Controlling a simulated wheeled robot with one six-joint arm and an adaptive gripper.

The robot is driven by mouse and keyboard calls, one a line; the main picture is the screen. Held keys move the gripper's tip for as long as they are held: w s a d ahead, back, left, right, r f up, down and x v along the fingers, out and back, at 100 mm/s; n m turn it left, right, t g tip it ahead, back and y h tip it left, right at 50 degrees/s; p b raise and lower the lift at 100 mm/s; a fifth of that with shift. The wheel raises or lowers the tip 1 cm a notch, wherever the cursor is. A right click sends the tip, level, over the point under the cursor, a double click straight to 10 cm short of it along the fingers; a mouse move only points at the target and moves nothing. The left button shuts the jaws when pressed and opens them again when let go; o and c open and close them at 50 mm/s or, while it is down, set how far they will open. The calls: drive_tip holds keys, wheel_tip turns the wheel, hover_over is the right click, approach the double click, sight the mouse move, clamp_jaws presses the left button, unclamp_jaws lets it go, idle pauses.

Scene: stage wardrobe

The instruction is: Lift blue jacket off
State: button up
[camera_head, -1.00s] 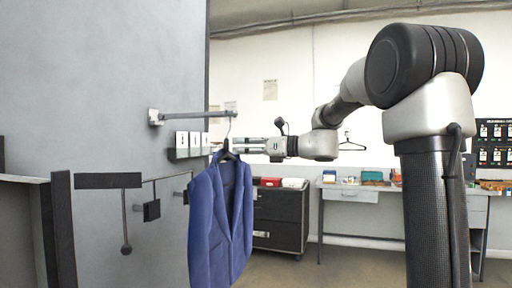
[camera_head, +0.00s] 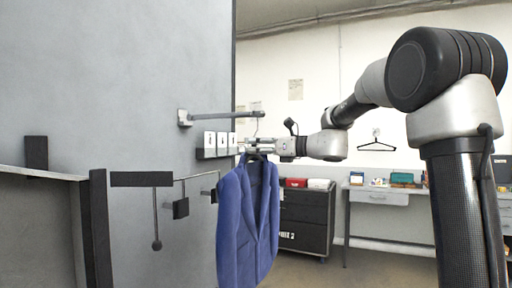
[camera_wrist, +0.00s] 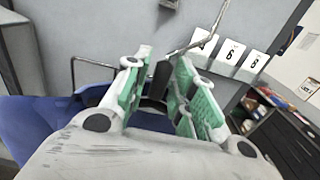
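The blue jacket (camera_head: 240,225) hangs upright on a dark hanger from the metal rod (camera_head: 225,115) on the grey wall. The hanger's wire hook (camera_head: 258,125) still reaches the rod. My gripper (camera_head: 254,146) is at the jacket's neck, just below the hook, coming in from the right. In the wrist view, the green-padded fingers of my gripper (camera_wrist: 160,75) stand on either side of a dark hanger part (camera_wrist: 160,82). Whether the pads press on it cannot be told. Blue cloth (camera_wrist: 40,120) lies below and left of the fingers.
White number cards (camera_head: 210,140) sit on a ledge behind the rod. Wall-mounted dark pieces (camera_head: 140,180) and a grey partition stand left. A dark drawer cabinet (camera_head: 305,215) and a desk (camera_head: 375,196) are behind right. An empty hanger (camera_head: 377,146) hangs at the back.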

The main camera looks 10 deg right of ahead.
clamp_jaws()
drive_tip(key=shift+r, duration=0.15)
drive_tip(key=shift+r, duration=0.45)
drive_tip(key=v, duration=0.9)
idle(0.7)
drive_tip(key=v, duration=1.6)
